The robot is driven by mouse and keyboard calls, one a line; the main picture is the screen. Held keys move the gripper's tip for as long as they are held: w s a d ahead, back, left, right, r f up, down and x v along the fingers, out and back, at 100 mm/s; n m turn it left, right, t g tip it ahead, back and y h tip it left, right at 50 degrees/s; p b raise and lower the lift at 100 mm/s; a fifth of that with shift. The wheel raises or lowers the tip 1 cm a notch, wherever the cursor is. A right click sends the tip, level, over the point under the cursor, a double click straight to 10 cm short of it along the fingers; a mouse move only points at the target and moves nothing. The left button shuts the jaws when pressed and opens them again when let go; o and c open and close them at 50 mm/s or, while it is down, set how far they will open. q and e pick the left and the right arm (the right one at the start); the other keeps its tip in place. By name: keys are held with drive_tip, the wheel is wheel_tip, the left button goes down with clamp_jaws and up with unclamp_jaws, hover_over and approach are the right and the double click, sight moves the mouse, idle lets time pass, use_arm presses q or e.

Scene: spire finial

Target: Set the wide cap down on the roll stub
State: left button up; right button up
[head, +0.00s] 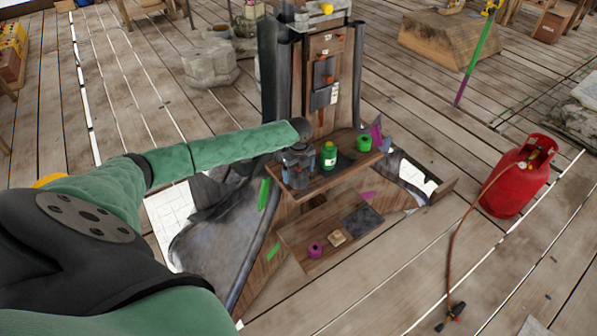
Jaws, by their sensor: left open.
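My left arm, in green, reaches in from the left. Its dark gripper (298,172) points down over the left end of the upper wooden shelf. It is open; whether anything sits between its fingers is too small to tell. To its right on the shelf stand a green container with a yellow label (328,157) and a short green round piece (363,143). A short purple round piece (315,250) sits on the lower board, left of a small tan block (337,237). I cannot tell which piece is the wide cap or the roll stub. My right gripper is not in view.
A wooden upright (327,45) with dark rolled sheet stands behind the shelf. A dark grey slab (362,221) lies on the lower board. A red gas cylinder (518,177) with a hose stands at right. Planked floor between them is mostly clear.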

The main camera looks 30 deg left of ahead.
use_arm(q)
drive_tip(key=shift+r+b, duration=0.3)
drive_tip(key=shift+r, duration=0.25)
wheel_tip(320, 180, up, 3)
drive_tip(key=shift+f+b, duration=0.15)
drive_tip(key=shift+b, duration=0.45)
wheel_tip(320, 180, up, 7)
drive_tip(key=shift+r+b, duration=0.1)
drive_tip(key=shift+b, duration=1)
drive_tip(key=shift+r, duration=0.65)
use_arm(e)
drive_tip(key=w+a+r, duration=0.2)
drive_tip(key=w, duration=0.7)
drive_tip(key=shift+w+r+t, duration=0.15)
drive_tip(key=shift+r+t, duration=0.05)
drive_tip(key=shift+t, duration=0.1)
